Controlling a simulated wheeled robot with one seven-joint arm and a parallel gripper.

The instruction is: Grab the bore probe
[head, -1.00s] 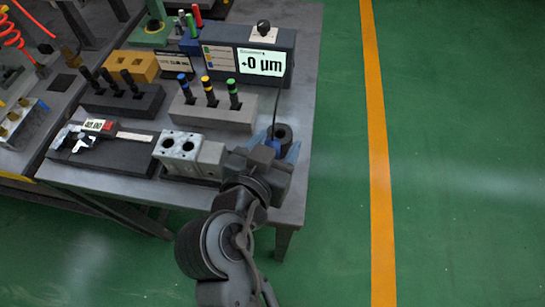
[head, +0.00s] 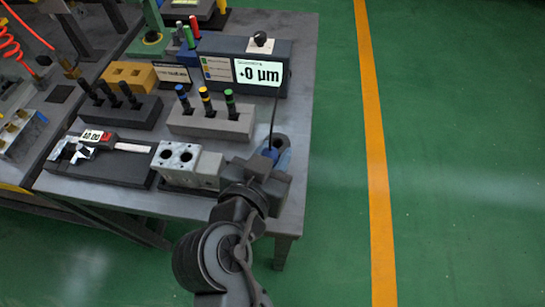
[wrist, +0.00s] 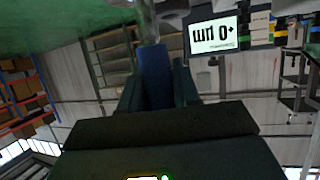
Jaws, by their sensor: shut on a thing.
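The bore probe shows in the wrist view as a blue handle (wrist: 156,76) with a greyish metal part beyond it. My gripper (wrist: 157,92) is shut on the blue handle, one dark finger on each side. In the head view my gripper (head: 275,158) is at the right edge of the grey table, and a bit of the probe's blue (head: 269,153) shows there. A thin dark cable runs from the gauge display (head: 243,68), which reads +0 µm, down to it. The gripper body hides most of the probe, and I cannot tell whether its lower end is clear of its stand.
A metal valve block (head: 178,157) with two bores stands close left of my gripper. Behind it is a grey rack (head: 211,124) with blue, yellow and green-topped plugs. A caliper (head: 98,139) lies on a dark pad at left. Green floor to the right is clear.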

